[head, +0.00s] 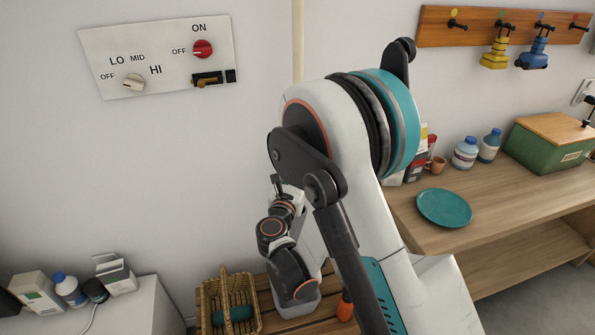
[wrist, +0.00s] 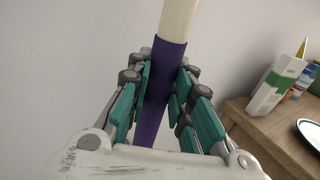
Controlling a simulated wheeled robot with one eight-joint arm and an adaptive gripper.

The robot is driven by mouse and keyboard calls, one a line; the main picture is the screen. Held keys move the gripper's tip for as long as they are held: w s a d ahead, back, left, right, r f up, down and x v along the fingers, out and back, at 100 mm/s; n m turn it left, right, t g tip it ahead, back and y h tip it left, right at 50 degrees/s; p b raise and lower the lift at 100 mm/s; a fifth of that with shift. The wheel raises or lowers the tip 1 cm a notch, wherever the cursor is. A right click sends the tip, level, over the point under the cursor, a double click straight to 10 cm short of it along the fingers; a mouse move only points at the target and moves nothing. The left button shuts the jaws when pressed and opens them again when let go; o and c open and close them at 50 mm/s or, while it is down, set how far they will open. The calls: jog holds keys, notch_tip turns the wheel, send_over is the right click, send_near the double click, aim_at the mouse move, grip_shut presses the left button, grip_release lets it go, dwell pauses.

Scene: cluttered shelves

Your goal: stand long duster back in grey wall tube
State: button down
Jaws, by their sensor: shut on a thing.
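The long duster (wrist: 168,62) shows in the wrist view as a purple grip below a cream pole that runs out of the top of the frame. My gripper (wrist: 163,82) is shut on the purple part, with teal pads on both sides, and the duster stands slightly tilted. In the head view a cream upright strip (head: 298,40) shows above my arm; I cannot tell whether it is the duster's pole. My arm hides most of the area around the gripper there. The duster's head is out of view. I cannot make out the grey wall tube in either view.
A wooden counter (head: 490,215) at the right bears a teal plate (head: 444,207), bottles and a green box (head: 548,145). A wicker basket (head: 230,303) stands on a slatted bench below. A white cabinet (head: 130,310) is at lower left. A control panel (head: 160,55) hangs on the wall.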

jog(key=shift+f, duration=0.75)
jog(key=c, duration=1.4)
grip_release()
jog(key=shift+o, duration=0.2)
